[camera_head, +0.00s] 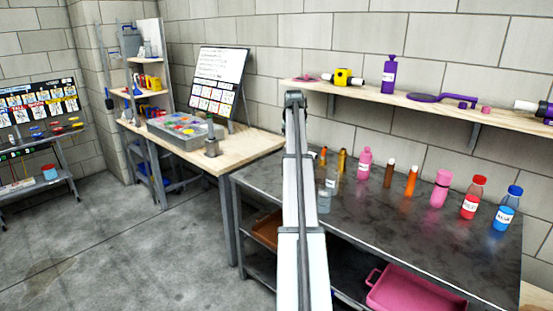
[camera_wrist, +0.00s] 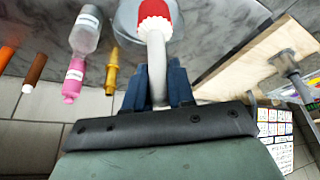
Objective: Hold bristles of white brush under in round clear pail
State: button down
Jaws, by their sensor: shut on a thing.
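My gripper (camera_wrist: 160,92) is shut on the white handle of the brush (camera_wrist: 157,62) in the wrist view. The handle runs away from the blue fingers to a red end with a white lower edge (camera_wrist: 156,12). The round clear pail (camera_wrist: 126,22) shows around and behind this red end, partly cut off by the frame. I cannot tell whether the bristles are inside the pail or above it. In the head view, a clear vessel (camera_head: 323,203) stands on the dark bench just right of my arm. My gripper and the brush are hidden there.
On the dark bench (camera_head: 400,240) stand several bottles, including a pink one (camera_head: 364,163), a red one (camera_head: 473,198) and a blue one (camera_head: 507,209). A wall shelf (camera_head: 420,103) hangs above. A wooden table (camera_head: 250,145) with a grey bin adjoins at left.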

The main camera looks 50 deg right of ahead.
jog(key=w+d+r+m+g, duration=0.1)
jog(key=d+r+m, duration=0.1)
jog(key=d, duration=0.4)
jog(key=shift+w+d+r+m+h, duration=0.3)
jog(key=shift+w+r+m, duration=0.05)
jog(key=shift+m, duration=0.25)
notch_tip(320, 180, down, 18)
dwell(1.4)
dwell(2.0)
dwell(1.0)
